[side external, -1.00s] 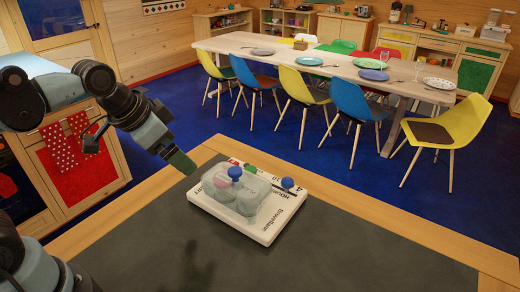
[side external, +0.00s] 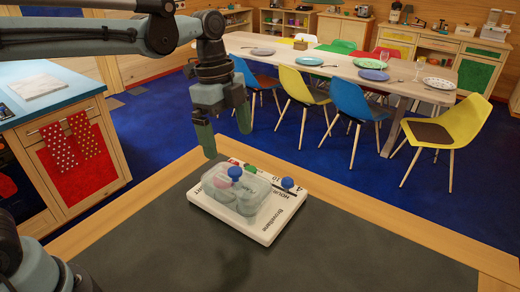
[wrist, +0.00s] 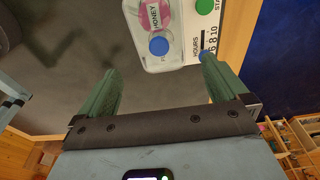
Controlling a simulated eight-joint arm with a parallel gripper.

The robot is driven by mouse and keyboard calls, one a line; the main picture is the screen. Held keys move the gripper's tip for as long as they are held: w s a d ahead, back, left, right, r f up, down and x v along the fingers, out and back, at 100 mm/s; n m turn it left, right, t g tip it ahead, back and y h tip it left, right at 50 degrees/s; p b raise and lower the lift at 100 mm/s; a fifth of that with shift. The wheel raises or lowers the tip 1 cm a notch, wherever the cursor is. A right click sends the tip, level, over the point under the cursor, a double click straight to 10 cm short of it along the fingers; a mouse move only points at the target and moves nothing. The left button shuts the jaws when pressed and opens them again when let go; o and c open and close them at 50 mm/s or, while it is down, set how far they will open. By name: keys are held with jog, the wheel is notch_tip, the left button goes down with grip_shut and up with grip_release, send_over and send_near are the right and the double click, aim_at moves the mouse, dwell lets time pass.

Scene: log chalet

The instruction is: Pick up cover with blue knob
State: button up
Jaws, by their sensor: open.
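The clear cover (side external: 218,190) with a blue knob (side external: 235,173) on top sits on a white base (side external: 262,232) on the dark tabletop. Rounded items, one of them pink, show through it. In the wrist view the cover (wrist: 165,63) and its blue knob (wrist: 158,46) lie beyond my fingers, near the middle of the gap. My gripper (side external: 228,144) is open and empty, pointing down above the base. It also shows in the wrist view (wrist: 158,65), its fingers wide apart.
A green button (wrist: 205,6) is beside the cover. The dark tabletop (side external: 340,255) is otherwise clear. A dining table (side external: 340,65) stands far behind.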

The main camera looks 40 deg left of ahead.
aim_at(235, 170)
jog(key=shift+d+f, duration=0.25)
jog(key=shift+f, duration=1.3)
jog(key=shift+d+f, duration=0.2)
jog(key=shift+f, duration=1.3)
jog(key=shift+d+f, duration=0.25)
jog(key=shift+f, duration=1.3)
jog(key=c, duration=0.8)
